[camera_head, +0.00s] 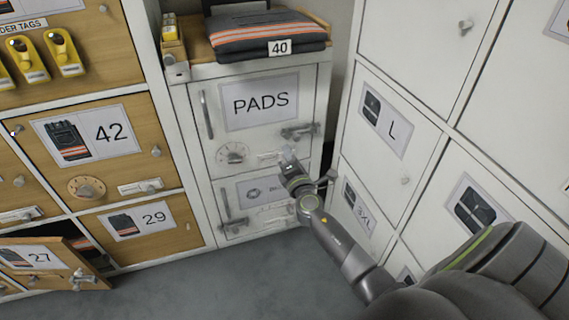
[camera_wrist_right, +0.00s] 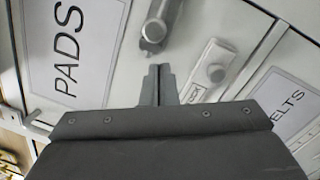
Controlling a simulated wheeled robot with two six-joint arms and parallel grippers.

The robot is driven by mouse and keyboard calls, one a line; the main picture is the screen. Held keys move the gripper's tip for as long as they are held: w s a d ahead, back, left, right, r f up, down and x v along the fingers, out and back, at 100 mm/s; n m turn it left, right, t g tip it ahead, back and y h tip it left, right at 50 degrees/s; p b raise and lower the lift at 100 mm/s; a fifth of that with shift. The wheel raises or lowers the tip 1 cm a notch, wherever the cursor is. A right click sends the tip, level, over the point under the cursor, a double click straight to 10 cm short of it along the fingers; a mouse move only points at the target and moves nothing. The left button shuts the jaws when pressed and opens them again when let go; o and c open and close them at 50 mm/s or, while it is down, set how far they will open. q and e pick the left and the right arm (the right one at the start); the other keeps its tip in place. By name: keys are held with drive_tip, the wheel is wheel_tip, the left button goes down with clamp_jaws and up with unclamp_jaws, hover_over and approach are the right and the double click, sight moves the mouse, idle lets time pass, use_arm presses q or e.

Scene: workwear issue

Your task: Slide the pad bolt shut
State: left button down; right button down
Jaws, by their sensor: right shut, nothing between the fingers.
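The pad bolt (camera_head: 300,131) is a grey metal bar on the right edge of the white door labelled PADS (camera_head: 235,142). In the right wrist view the bolt (camera_wrist_right: 160,22) lies just beyond my fingertips, with its round knob end nearest them. I cannot tell whether the bolt is drawn or shut. My right gripper (camera_head: 288,154) is below and slightly left of the bolt, in front of the door's lower right part. Its fingers (camera_wrist_right: 158,72) are together and empty, with a small gap to the knob. My left gripper is not in view.
A white latch plate with a knob (camera_wrist_right: 215,65) sits beside my fingers. A lower door (camera_head: 258,199) with its own handle is beneath. White lockers (camera_head: 390,125) stand close on the right, wooden ones on the left. Door 27 (camera_head: 45,262) hangs ajar.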

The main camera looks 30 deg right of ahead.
sight(298, 135)
drive_tip(key=shift+s+d+r, duration=0.1)
drive_tip(key=shift+d+r, duration=0.35)
drive_tip(key=shift+d, duration=0.3)
drive_tip(key=d, duration=0.2)
drive_tip(key=shift+s+d+b, duration=0.3)
drive_tip(key=shift+d, duration=0.05)
drive_tip(key=shift+f, duration=0.1)
